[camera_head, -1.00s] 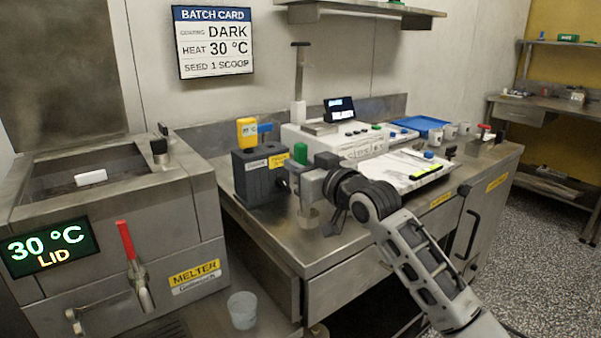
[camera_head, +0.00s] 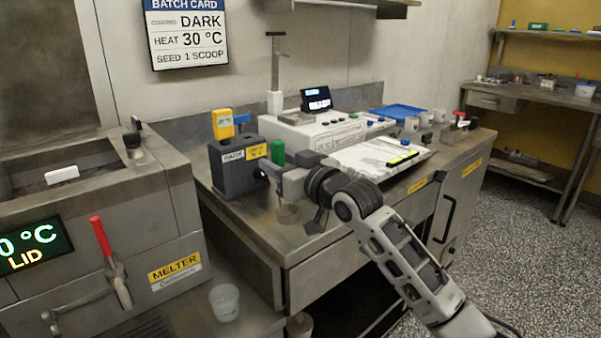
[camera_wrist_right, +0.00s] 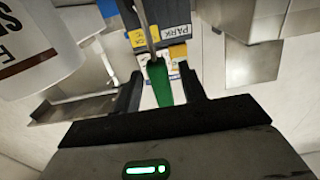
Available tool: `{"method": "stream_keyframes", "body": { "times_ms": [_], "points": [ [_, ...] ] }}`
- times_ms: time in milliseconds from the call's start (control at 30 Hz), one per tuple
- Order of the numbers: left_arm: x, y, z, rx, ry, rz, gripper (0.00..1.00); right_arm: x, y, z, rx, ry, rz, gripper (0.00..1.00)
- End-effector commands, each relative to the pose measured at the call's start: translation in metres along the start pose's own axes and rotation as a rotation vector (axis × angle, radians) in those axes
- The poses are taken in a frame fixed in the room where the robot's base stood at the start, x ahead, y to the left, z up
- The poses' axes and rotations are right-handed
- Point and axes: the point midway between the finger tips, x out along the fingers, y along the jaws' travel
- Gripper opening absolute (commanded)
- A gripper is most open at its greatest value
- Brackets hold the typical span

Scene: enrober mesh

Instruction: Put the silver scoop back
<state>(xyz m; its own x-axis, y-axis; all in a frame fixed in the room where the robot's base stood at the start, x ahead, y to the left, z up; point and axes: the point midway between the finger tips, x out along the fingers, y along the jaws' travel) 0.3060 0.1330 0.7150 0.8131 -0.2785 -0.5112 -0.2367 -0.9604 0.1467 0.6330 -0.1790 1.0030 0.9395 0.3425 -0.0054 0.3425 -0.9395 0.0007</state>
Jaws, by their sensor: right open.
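A green handle (camera_head: 278,152) stands upright beside the dark grey block (camera_head: 236,174). In the right wrist view the green handle (camera_wrist_right: 160,84) continues into a thin silver shaft (camera_wrist_right: 148,22); it looks like the scoop, but its bowl cannot be made out. My right gripper (camera_head: 266,171) is at the block's right side. In the right wrist view the right gripper (camera_wrist_right: 160,90) is open, with its fingers on either side of the green handle and gaps between. My left gripper is out of view.
A clear cup (camera_head: 224,302) stands near the melter (camera_head: 150,210). The counter front (camera_head: 300,245) is mostly bare.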

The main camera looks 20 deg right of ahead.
Motion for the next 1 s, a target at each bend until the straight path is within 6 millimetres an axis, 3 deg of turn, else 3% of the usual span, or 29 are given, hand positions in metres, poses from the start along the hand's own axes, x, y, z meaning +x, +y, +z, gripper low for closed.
{"method": "stream_keyframes", "body": {
  "times_ms": [300,500,1000],
  "points": [
    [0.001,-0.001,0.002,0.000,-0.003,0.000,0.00,-0.069,0.000,0.001,-0.003,-0.002,0.000,0.41],
    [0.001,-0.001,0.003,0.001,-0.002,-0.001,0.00,-0.098,0.000,0.001,-0.001,-0.002,0.000,0.41],
    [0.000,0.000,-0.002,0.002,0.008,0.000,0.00,-0.107,0.000,-0.001,-0.001,0.000,0.000,0.41]
  ]
}}
